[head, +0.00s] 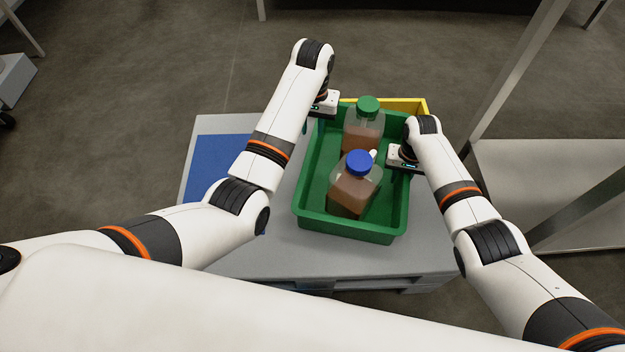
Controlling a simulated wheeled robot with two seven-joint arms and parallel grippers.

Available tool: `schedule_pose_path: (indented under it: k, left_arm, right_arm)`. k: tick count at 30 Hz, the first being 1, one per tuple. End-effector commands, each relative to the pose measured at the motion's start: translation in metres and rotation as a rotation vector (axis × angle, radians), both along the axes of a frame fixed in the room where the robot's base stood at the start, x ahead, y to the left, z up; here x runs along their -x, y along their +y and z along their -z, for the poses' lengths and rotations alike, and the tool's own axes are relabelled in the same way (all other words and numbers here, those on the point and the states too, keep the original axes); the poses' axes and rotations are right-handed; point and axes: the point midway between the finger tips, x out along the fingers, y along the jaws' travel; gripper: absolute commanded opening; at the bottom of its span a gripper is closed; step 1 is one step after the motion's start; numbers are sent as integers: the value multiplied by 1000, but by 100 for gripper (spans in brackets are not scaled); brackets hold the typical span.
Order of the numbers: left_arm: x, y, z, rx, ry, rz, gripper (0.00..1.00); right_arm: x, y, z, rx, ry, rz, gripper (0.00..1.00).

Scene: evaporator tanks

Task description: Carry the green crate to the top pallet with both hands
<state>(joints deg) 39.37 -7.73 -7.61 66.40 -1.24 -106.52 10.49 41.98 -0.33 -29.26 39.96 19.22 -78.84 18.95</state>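The green crate (345,226) stands over a grey pallet (290,252) in the middle of the head view. It holds a bottle with a green cap (368,106) and a bottle with a blue cap (358,163). My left gripper (322,108) is at the crate's far left rim. My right gripper (403,165) is at the crate's right rim. The fingers of both grippers are mostly hidden, so I cannot tell if they are closed on the rim. I cannot tell whether the crate rests on the pallet or is slightly raised.
A yellow crate (412,104) shows behind the green crate. A blue sheet or panel (215,163) lies on the left part of the pallet. A grey metal rack with a shelf (540,165) stands at the right.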

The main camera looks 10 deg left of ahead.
Motion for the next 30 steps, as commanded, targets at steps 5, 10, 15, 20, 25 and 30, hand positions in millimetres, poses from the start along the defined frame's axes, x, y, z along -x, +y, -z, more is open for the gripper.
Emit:
schedule_pose_path:
  k: [5, 10, 15, 20, 25, 30]
  left_arm:
    - [0, 0, -4, 1, 0, 0, 27]
    - [0, 0, -3, 0, 0, 0, 27]
    - [0, 0, -3, 0, 0, 0, 27]
    - [0, 0, -3, 0, 0, 0, 27]
    - [0, 0, -3, 0, 0, 0, 27]
    - [0, 0, -3, 0, 0, 0, 27]
  right_arm:
    - [-1, 0, -11, -2, -3, 0, 27]
    - [-1, 0, -40, -2, -5, -1, 27]
    - [-1, 0, -78, -2, -5, -1, 27]
    - [-1, 0, -104, -1, -3, 0, 27]
    - [0, 0, -118, 0, -1, 1, 27]
    - [0, 0, -120, 0, 0, 1, 27]
